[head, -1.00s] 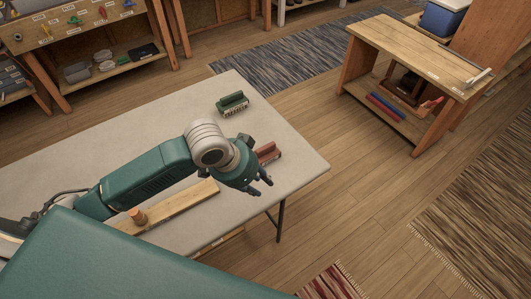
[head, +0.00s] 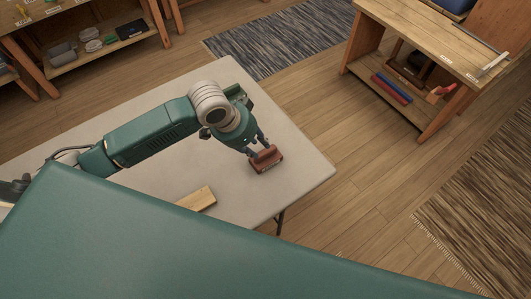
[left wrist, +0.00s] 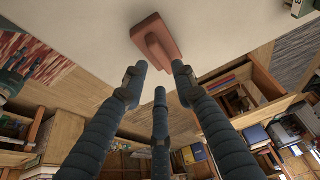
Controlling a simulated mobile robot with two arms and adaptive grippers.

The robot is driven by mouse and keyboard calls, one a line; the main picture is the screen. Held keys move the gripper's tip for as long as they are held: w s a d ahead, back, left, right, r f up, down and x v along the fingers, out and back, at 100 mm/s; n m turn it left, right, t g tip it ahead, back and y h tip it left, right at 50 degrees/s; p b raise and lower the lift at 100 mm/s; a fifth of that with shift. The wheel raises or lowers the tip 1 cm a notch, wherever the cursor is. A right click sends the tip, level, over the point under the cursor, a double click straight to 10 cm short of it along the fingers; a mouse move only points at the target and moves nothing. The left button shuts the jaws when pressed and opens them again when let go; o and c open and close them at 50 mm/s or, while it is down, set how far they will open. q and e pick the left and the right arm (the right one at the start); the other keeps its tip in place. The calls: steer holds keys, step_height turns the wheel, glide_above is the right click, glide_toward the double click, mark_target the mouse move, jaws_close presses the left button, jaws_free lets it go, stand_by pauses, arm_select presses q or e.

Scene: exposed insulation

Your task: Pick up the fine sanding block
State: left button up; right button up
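A red-brown block with a raised grip (head: 266,159), which looks like the sanding block, lies on the pale table near its right end. I cannot read whether it is the fine one. My left gripper (head: 258,143) is at the block's far side, fingers pointing toward it. In the left wrist view the block (left wrist: 157,42) shows just beyond the spread fingertips of the left gripper (left wrist: 159,76), with nothing held between them. A green block (head: 236,92) is partly hidden behind the left wrist. My right gripper is not in view.
The pale table (head: 310,173) has bare surface around the block. A wooden plank (head: 197,199) lies toward the front, partly covered by my teal body. A wooden workbench (head: 435,40) stands at the right, with open floor between.

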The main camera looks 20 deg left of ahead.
mark_target(266, 153)
arm_select(q)
steer(key=shift+x, duration=0.8)
steer(key=shift+d+f, duration=0.2)
steer(key=shift+f, duration=0.15)
steer(key=p+x, duration=0.1)
steer(key=x, duration=0.4)
steer(key=shift+w+r, duration=0.1)
steer(key=shift+w, duration=0.05)
jaws_close()
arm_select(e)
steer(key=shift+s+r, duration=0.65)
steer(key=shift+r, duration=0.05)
